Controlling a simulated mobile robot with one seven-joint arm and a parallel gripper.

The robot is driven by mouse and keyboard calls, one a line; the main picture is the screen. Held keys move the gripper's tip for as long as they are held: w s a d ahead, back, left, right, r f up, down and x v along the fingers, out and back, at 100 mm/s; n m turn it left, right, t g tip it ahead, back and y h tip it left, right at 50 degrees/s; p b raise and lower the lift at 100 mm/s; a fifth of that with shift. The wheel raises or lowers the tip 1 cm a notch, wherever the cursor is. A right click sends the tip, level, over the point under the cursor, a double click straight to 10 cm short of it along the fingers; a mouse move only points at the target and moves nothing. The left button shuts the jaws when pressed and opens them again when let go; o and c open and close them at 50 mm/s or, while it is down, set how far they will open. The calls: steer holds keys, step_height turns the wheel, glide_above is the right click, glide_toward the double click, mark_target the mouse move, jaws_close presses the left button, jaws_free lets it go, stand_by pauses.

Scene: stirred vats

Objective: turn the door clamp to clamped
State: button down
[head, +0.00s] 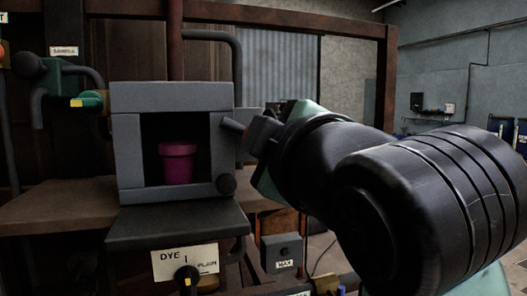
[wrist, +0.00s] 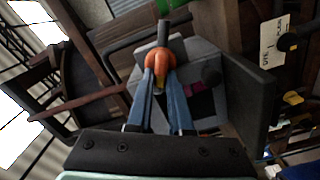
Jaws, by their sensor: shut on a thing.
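A grey box (head: 128,150) with an open front stands on the bench, and a magenta pot (head: 178,163) is inside it. The door clamp (head: 233,125) looks like a short dark bar at the box's right side. My gripper (head: 258,135) reaches it from the right. In the wrist view the blue fingers (wrist: 160,72) meet at their orange tips, closed around the clamp, whose dark bar (wrist: 164,36) sticks out beyond them. The tips hide the gripped part. A dark flat panel (head: 178,228) lies below the opening; I cannot tell whether it is the door.
A labelled dye valve (head: 187,278) is below the panel. A green valve with a yellow tip (head: 90,101) and pipes are at the left. A grey MAX box (head: 282,252) hangs under the bench, below my arm.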

steer(key=n, duration=0.1)
steer(key=n+b, duration=0.1)
steer(key=n, duration=0.1)
steer(key=n+b, duration=0.1)
steer(key=n, duration=0.1)
steer(key=shift+f, duration=0.25)
steer(key=shift+a+b, duration=0.1)
steer(key=shift+b, duration=0.2)
steer(key=c, duration=0.8)
jaws_free()
steer(key=shift+s, duration=0.1)
